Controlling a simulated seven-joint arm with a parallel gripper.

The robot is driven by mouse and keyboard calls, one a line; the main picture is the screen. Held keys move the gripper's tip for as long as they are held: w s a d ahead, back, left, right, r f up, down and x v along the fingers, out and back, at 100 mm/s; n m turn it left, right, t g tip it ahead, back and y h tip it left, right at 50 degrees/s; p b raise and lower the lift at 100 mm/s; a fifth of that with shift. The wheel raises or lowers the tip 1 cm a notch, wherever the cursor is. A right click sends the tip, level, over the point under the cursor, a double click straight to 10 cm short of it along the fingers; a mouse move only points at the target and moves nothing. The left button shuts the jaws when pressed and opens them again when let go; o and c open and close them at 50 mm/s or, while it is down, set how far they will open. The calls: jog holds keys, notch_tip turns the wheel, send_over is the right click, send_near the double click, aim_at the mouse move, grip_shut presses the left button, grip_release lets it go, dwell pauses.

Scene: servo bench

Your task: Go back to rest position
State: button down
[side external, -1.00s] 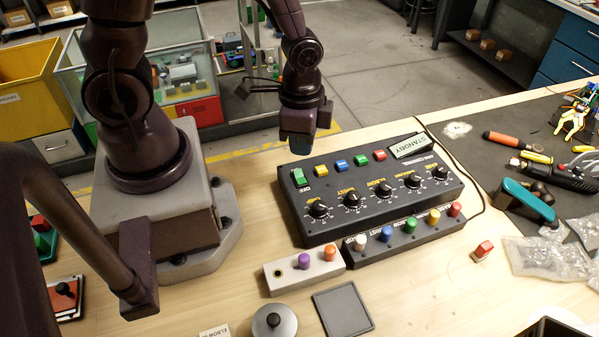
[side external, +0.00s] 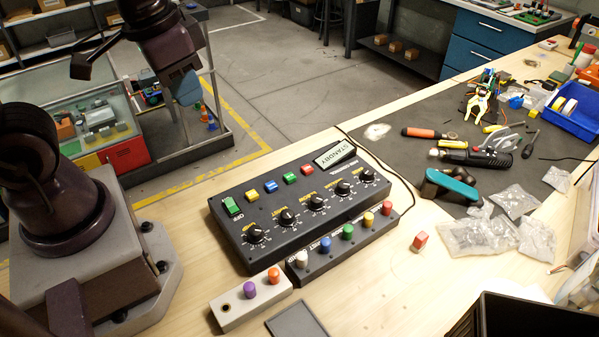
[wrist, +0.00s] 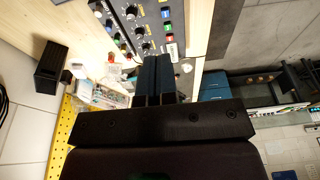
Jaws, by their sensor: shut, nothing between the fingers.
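My gripper (side external: 187,92) is raised at the upper left of the side view, off the bench and well above the control box. In the wrist view its two dark fingers (wrist: 156,62) lie together, shut with nothing between them. No rest marker shows for the arm.
A pale block (side external: 229,312) with purple and orange pegs stands before the box. A black bin (side external: 470,322) is at the front right. Tools and bags (side external: 515,200) cover the dark mat (side external: 400,165).

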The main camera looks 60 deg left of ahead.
notch_tip(320, 180, up, 6)
jog(key=s+t, duration=0.1)
jog(key=t, duration=0.2)
jog(key=shift+s, duration=0.25)
